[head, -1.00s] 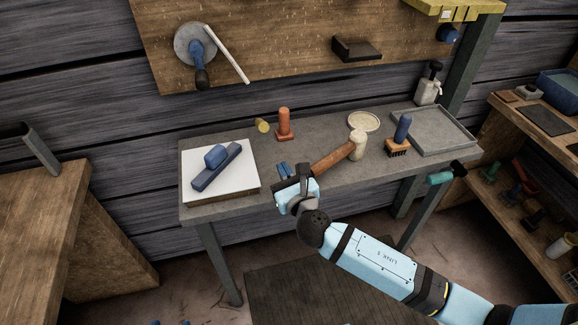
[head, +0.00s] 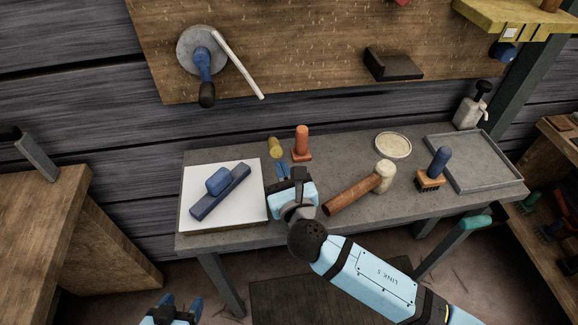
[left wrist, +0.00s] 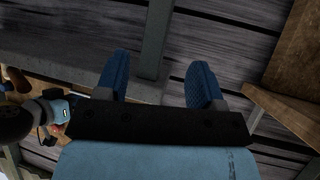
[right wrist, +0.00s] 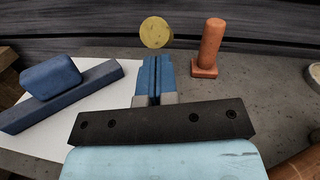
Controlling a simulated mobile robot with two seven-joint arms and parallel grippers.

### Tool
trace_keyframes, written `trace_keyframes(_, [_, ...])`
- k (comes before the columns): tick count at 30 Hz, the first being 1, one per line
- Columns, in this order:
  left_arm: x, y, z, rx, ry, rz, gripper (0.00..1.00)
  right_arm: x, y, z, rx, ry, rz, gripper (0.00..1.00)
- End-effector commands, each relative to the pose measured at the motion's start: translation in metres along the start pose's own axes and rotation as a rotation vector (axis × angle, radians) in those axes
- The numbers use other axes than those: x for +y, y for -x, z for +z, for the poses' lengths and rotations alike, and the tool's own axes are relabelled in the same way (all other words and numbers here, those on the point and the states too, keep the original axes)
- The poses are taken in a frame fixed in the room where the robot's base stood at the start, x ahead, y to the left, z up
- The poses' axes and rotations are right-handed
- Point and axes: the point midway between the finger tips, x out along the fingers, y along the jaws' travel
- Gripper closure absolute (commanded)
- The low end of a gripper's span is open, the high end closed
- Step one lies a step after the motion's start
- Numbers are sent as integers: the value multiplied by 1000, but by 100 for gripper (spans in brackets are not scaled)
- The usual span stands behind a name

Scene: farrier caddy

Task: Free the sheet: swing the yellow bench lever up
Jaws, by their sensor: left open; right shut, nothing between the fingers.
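A small yellow cylinder (head: 274,147) stands out at the back of the grey bench (head: 350,205); it is the only yellow part on the bench, and I cannot tell how it is mounted. It also shows as a round yellow end in the right wrist view (right wrist: 156,32). The white sheet (head: 240,206) lies at the bench's left with a dark blue bar and grip (head: 220,191) on it. My right gripper (head: 283,172) is shut and empty, just right of the sheet, its tips pointing toward the yellow cylinder, apart from it. My left gripper (head: 175,308) is open and empty, low in front of the bench.
An orange-red peg (head: 302,143) stands right of the yellow cylinder. A mallet (head: 355,192), blue-handled brush (head: 435,170), round dish (head: 393,145) and grey tray (head: 480,163) fill the right side. A teal handle (head: 474,223) juts from the front right. A wooden table (head: 40,220) stands left.

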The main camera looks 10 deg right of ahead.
Motion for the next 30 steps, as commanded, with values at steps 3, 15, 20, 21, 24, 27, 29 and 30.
trace_keyframes(3, [0, -1, 3, -6, 1, 0, 38, 4, 3, 4, 0, -2, 0, 100])
trace_keyframes(15, [0, 0, 1, -3, 2, -1, 38, 5, 5, 6, 1, -1, 0, 100])
trace_keyframes(20, [0, 2, -4, -2, 3, -1, 38, 4, 4, 8, 6, -1, 0, 100])
trace_keyframes(21, [0, 4, -6, -3, 4, -1, 38, 4, 4, 9, 9, -1, 1, 100])
trace_keyframes(24, [0, 9, -13, -7, 10, -1, 38, 3, 3, 14, 24, -3, 3, 100])
trace_keyframes(27, [0, 16, -22, -15, 21, -1, 38, 2, 1, 21, 46, -6, 5, 100])
trace_keyframes(29, [0, 20, -27, -25, 29, -2, 38, 1, 0, 26, 65, -9, 8, 100])
trace_keyframes(30, [0, 23, -29, -36, 37, -3, 38, 1, -1, 29, 79, -11, 10, 100])
